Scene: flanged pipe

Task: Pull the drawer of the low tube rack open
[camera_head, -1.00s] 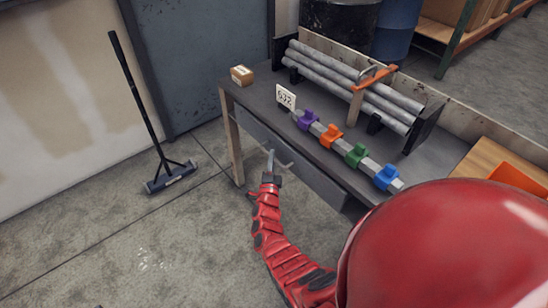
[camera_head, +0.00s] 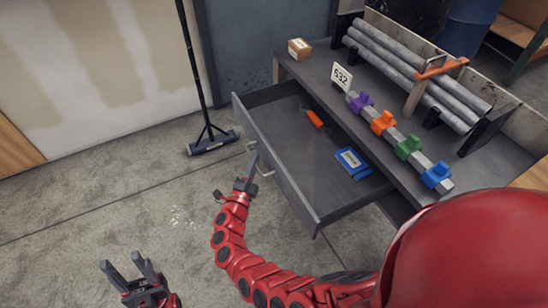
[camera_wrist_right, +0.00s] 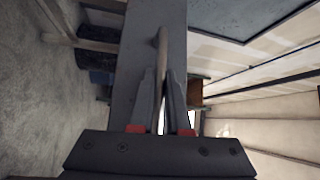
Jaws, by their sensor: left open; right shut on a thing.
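The grey drawer (camera_head: 270,165) under the bench-like rack (camera_head: 318,66) is pulled well out, and its inside shows. My right gripper (camera_head: 250,172) is shut on the drawer's handle (camera_head: 264,170) at the front panel. In the right wrist view, the fingers (camera_wrist_right: 163,100) close around the handle bar (camera_wrist_right: 161,48), with the drawer front (camera_wrist_right: 140,50) behind it. My left gripper (camera_head: 132,270) is open and empty, low at the left, apart from the drawer.
Inside the drawer lie an orange-handled tool (camera_head: 313,118) and a blue packet (camera_head: 352,162). On top are grey tubes (camera_head: 400,65), a bar with coloured clips (camera_head: 408,148), a 632 sign (camera_head: 341,77) and a small box (camera_head: 299,48). A broom (camera_head: 210,143) stands left; nearby floor is clear.

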